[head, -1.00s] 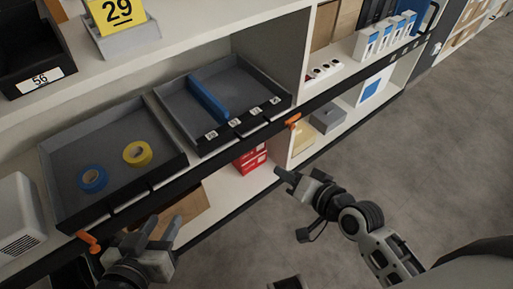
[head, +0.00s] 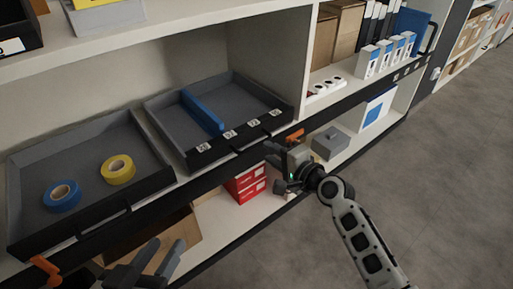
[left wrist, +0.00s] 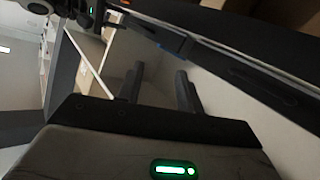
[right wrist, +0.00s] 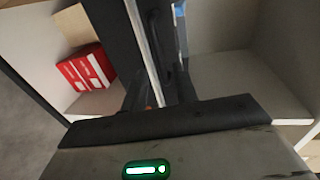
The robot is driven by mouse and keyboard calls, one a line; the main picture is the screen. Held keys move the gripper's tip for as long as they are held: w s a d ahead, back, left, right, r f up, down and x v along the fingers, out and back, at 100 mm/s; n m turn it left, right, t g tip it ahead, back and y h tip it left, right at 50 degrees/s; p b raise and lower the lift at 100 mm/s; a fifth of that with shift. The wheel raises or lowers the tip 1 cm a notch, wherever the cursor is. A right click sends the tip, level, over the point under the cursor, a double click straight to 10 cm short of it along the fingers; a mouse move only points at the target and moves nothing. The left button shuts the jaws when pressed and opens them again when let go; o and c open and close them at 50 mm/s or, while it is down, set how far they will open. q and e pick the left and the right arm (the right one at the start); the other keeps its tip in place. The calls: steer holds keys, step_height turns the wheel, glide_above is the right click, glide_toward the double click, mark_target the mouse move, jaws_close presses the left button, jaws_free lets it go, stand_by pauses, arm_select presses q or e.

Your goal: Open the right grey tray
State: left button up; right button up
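The right grey tray (head: 162,112) sits on the shelf with a black front carrying several small white labels. A blue divider (head: 202,111) lies inside it. My right gripper (head: 279,167) is near the right end of this tray's front, by an orange clip (head: 294,136). In the right wrist view its fingers (right wrist: 158,90) are apart, with a dark bar and a silver edge between or just beyond them; contact cannot be told. My left gripper (head: 155,262) is below the left tray's front. Its fingers (left wrist: 158,90) are apart and empty.
The left grey tray (head: 88,150) holds a blue tape roll (head: 61,195) and a yellow one (head: 117,169). Red boxes (head: 246,182) and a grey box (head: 330,142) stand on the lower shelf. Another orange clip (head: 45,270) is at the left. Floor is clear at right.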

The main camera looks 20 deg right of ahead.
mark_target(258, 145)
steer(key=b+x, duration=0.1)
steer(key=x, duration=0.5)
steer(key=shift+w+a+f+b, duration=0.1)
steer(key=shift+w+a+b, duration=0.1)
steer(key=shift+b, duration=0.2)
arm_select(q)
steer(key=shift+w+d+r+n+t+h, duration=0.15)
steer(key=shift+d+r+n+t+h, duration=0.25)
steer(key=shift+r+n, duration=0.15)
arm_select(e)
steer(key=shift+w, duration=0.2)
arm_select(q)
steer(key=shift+f, duration=0.1)
arm_select(e)
jaws_close()
